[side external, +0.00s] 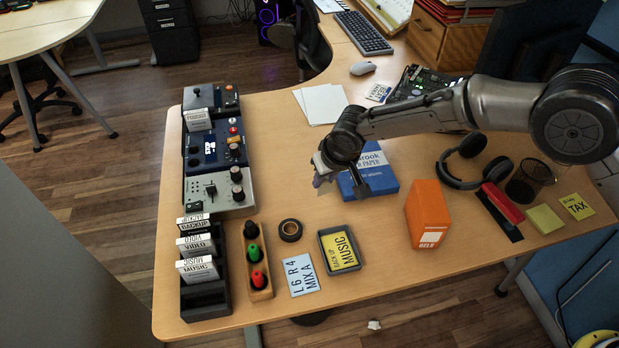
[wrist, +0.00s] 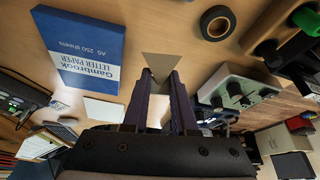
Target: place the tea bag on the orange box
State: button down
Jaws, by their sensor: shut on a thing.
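The orange box (side external: 427,215) stands upright on the right half of the desk in the side view, with a white label low on its front. My gripper (side external: 321,181) is above the desk, left of the box and well apart from it, in front of the blue paper pack. In the wrist view my gripper (wrist: 161,76) is shut on a flat, tan-grey piece with a pointed outline, which appears to be the tea bag (wrist: 165,63). The tea bag is too small to make out clearly in the side view. The orange box is not in the wrist view.
A blue letter-paper pack (side external: 369,177) lies behind my gripper. Headphones (side external: 470,160), a red stapler (side external: 502,203) and a mesh cup (side external: 530,180) stand near the box. A grey tray (side external: 323,252) with a yellow card and black tape (side external: 290,230) lie in front.

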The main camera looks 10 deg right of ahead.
jog(key=s+d+r, duration=0.3)
jog(key=s, duration=0.2)
jog(key=shift+s+d, duration=0.35)
jog(key=shift+d, duration=0.05)
